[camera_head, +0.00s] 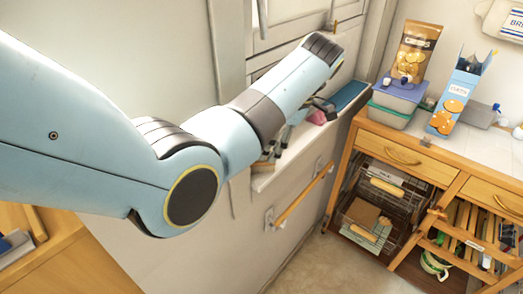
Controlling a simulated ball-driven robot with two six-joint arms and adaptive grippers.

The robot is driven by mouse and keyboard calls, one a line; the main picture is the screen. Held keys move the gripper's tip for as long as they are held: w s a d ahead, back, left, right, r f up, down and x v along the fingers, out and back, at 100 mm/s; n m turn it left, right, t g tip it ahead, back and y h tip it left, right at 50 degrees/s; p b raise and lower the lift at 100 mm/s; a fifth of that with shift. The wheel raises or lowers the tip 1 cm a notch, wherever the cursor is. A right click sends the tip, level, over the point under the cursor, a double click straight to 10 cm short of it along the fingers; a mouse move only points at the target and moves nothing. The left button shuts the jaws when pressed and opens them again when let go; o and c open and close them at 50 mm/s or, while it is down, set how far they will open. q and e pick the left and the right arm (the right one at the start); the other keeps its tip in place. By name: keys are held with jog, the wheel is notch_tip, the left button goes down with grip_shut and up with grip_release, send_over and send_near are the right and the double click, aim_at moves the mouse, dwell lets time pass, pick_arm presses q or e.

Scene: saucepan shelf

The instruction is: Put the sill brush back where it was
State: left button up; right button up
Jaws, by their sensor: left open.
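My left arm reaches in from the left across the view, and its end hangs over a narrow white window sill (266,182). My left gripper (302,119) is open low over the sill, mostly hidden behind my own wrist. A small brownish thing (265,166) sits on the near end of the sill, partly covered by my arm; I cannot tell whether it is the sill brush. A pink thing (318,117) lies on the sill close to the gripper. My right gripper is not in view.
A blue flat thing (348,95) lies at the sill's far end. A wooden rail (303,197) is on the wall below. At right, a wooden cabinet (408,150) carries stacked boxes (394,105), a snack bag (416,50) and a blue carton (454,98). The floor between is clear.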

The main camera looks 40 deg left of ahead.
pick_arm(q)
jog(key=p+v, duration=0.1)
jog(key=v, duration=0.6)
jog(key=shift+r, duration=0.35)
jog(key=shift+d, duration=0.2)
